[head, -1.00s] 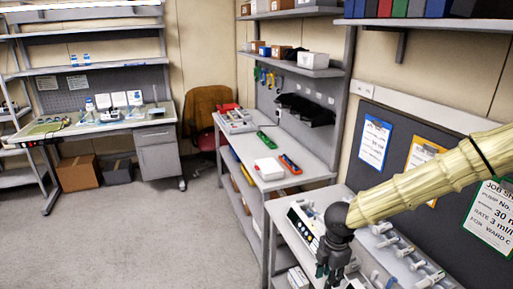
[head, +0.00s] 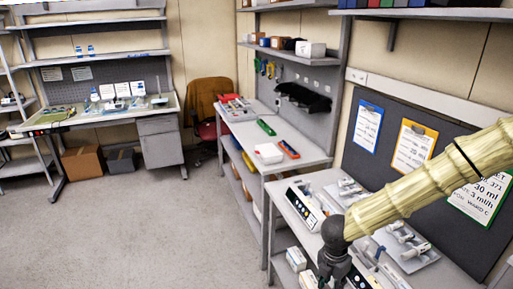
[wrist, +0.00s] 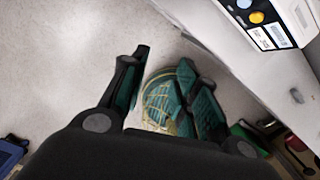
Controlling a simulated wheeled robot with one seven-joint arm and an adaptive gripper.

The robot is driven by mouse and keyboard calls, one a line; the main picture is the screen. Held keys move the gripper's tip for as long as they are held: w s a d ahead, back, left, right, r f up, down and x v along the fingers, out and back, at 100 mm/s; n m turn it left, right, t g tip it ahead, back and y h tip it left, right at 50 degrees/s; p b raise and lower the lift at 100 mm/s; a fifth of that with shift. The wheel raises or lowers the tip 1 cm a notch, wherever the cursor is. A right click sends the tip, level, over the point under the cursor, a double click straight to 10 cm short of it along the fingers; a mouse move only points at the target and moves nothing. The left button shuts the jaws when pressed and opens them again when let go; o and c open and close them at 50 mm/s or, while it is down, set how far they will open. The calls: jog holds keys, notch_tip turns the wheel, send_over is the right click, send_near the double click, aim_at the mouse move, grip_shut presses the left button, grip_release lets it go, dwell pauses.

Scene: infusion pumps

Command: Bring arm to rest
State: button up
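My arm, in a pale yellow sleeve, reaches in from the right in the head view. My gripper (head: 333,276) hangs downward off the front edge of the near right bench (head: 283,198), its tips cut off by or close to the picture's bottom. In the wrist view my gripper (wrist: 165,60) has its dark fingers spread apart, with nothing held between them. Pale floor shows beyond the fingers. A round teal and gold mesh shape (wrist: 160,98) appears behind them; I cannot tell what it is.
A white pump with a dark panel (head: 305,203) stands on the near bench, left of my arm. Trays with syringes (head: 412,248) lie behind my gripper. A second bench (head: 300,148) stands farther back. Open floor (head: 150,235) lies to the left.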

jog(key=s+d+f+n+t+h+b, duration=0.1)
jog(key=s+f+n+b, duration=0.1)
jog(key=s+f+n, duration=0.4)
jog(key=s+d+f+n+b, duration=0.1)
jog(key=s+f+n+b, duration=0.15)
jog(key=f+n, duration=0.65)
jog(key=s+f+n+t+h+b, duration=0.15)
jog(key=s+f+n, duration=0.35)
jog(key=n, duration=0.5)
jog(key=s+f+n+g+y+b, duration=0.1)
jog(key=s+f+n+b, duration=0.1)
jog(key=s+f+n, duration=0.3)
jog(key=s+a+f+n+g+y+b, duration=0.1)
jog(key=s+f+n, duration=0.4)
jog(key=s+n, duration=0.6)
jog(key=n+y+b, duration=0.1)
jog(key=n, duration=0.3)
jog(key=shift+s+a+f+n+g+b, duration=0.25)
jog(key=shift+f+n+g+b, duration=0.1)
jog(key=shift+f+n+b, duration=0.05)
jog(key=shift+y, duration=0.25)
